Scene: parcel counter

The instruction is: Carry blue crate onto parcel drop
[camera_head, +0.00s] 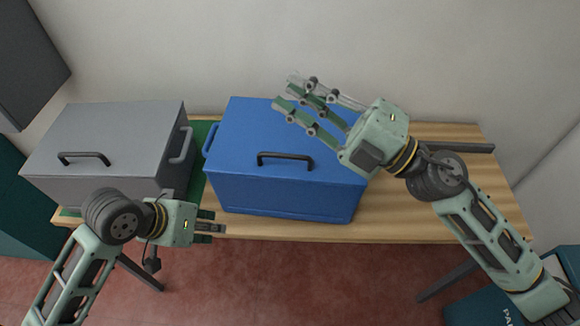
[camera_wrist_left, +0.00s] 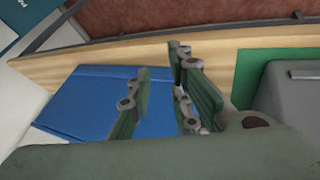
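The blue crate (camera_head: 240,150) is a closed box with a black handle (camera_head: 285,158) on its lid and a blue handle on its left side. It stands on the wooden table (camera_head: 440,215); its blue surface also shows in the left wrist view (camera_wrist_left: 85,100). My left gripper (camera_head: 215,227) is near the table's front edge by the crate's lower left corner. Its fingers are apart with nothing between them in the left wrist view (camera_wrist_left: 160,90). My right gripper (camera_head: 290,97) is over the crate's back right part, fingers spread and empty. I cannot tell its height above the lid.
A grey crate (camera_head: 120,130) with dark handles stands left of the blue crate. A green mat (camera_head: 197,185) shows between them, partly under the grey crate. Bare table lies right of the blue crate, partly below my right arm. A dark teal box (camera_head: 480,300) is at lower right.

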